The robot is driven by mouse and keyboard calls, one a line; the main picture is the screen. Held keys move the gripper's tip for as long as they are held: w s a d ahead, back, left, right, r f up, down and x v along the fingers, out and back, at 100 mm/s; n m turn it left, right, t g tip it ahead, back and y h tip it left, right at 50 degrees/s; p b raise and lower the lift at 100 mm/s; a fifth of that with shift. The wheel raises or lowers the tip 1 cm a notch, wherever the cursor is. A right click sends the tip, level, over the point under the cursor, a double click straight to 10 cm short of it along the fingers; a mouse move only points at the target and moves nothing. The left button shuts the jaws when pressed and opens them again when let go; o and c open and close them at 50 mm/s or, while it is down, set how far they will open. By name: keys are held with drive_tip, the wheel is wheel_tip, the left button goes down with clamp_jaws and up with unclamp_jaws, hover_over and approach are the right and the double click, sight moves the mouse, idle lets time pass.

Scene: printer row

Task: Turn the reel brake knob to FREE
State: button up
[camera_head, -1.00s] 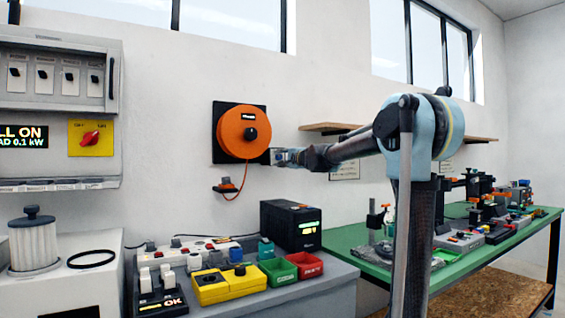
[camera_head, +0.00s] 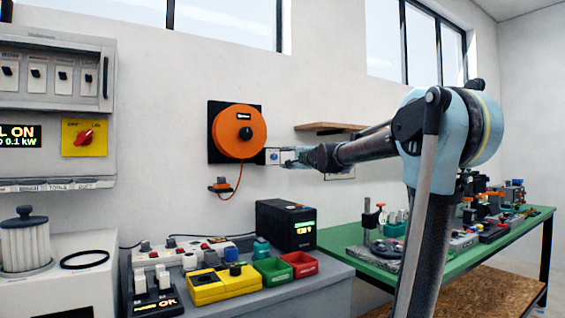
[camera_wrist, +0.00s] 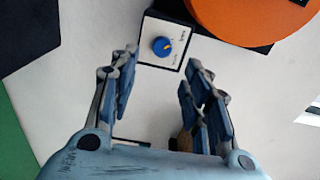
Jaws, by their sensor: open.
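The reel brake knob is a small blue dial (camera_wrist: 162,46) with a yellow pointer mark, on a white plate (camera_wrist: 150,60) beside the orange reel (camera_wrist: 255,12). The mark points to the upper right in the wrist view; the plate's labels are too small to read. In the head view the plate (camera_head: 272,156) shows at the lower right of the orange reel (camera_head: 238,130). My gripper (camera_wrist: 158,72) is open and empty, facing the plate. The knob appears between and beyond its fingertips, with no contact visible. My gripper (camera_head: 288,156) is just right of the plate in the head view.
An orange-topped holder (camera_head: 221,185) hangs below the reel, with an orange cord. A wooden shelf (camera_head: 330,126) is on the wall above my arm. Below stand a grey bench with a black display box (camera_head: 286,225) and a green table (camera_head: 345,237).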

drive_tip(key=shift+v, duration=1.85)
